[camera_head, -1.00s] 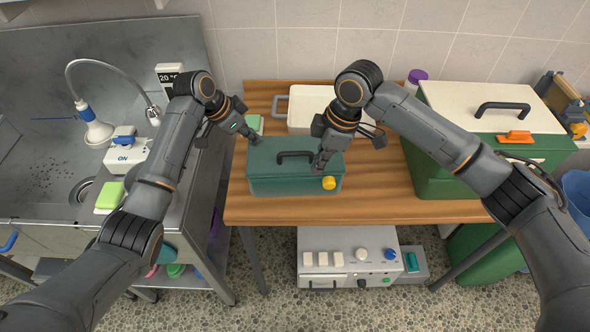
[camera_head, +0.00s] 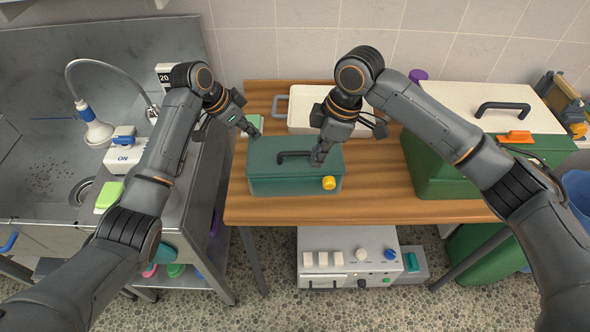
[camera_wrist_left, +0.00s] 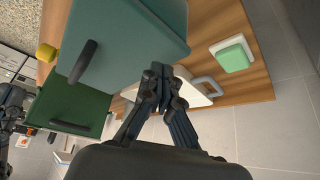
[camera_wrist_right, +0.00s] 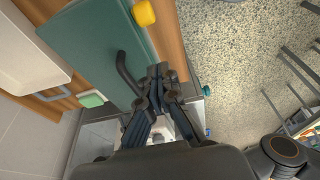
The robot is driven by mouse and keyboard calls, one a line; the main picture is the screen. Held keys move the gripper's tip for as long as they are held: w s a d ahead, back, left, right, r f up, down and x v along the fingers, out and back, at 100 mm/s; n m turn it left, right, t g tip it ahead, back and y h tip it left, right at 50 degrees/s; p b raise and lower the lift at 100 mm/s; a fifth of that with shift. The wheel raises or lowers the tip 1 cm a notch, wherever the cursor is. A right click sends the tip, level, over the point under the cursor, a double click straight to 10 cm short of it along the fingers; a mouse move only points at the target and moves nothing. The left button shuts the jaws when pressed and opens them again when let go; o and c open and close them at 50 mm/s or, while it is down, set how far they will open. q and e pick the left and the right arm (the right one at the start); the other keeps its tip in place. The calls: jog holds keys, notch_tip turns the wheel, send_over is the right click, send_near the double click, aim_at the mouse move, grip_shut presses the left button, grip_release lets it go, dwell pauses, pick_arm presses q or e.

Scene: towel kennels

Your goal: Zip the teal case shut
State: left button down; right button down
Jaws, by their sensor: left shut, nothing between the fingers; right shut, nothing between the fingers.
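The teal case (camera_head: 262,180) sits on the wooden table with its lid down, a dark handle (camera_head: 295,155) on top and a yellow knob (camera_head: 329,183) at its front right. I cannot make out a zip. My left gripper (camera_head: 256,135) is shut and empty at the case's back left corner; in the left wrist view its fingertips (camera_wrist_left: 158,72) show by the case edge. My right gripper (camera_head: 318,160) is shut and empty, over the right part of the lid near the handle. In the right wrist view its fingertips (camera_wrist_right: 158,72) appear close to the handle (camera_wrist_right: 128,72); touching is unclear.
A white tray (camera_head: 300,108) stands behind the case. A green sponge (camera_wrist_left: 233,56) on a white base lies at the back left. A large green box (camera_head: 440,176) with a cream lid stands right. The sink (camera_head: 40,150) is left. Bare table (camera_head: 375,190) lies between case and box.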

pick_arm(q)
jog(key=shift+r, duration=2.5)
